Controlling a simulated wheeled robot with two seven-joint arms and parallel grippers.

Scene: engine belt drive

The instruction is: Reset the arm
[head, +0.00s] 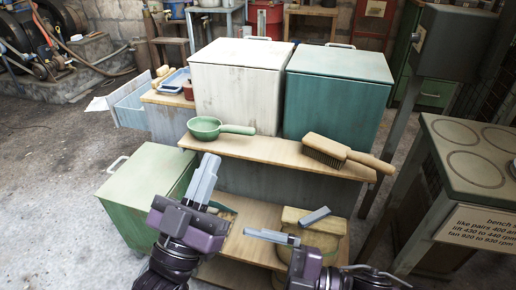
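My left gripper (207,172) points up in front of the shelf unit, left of its middle. Its two grey fingers lie against each other with nothing seen between them. My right gripper (258,235) is low in the middle, pointing left. No held object shows at either gripper. Both arms come in from the bottom edge.
A green ladle (205,128) and a wooden brush (340,155) lie on the wooden shelf (265,147). Behind stand a white box (240,90) and a teal box (335,100). A green cabinet (150,185) is left, a bench with round marks (470,165) right.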

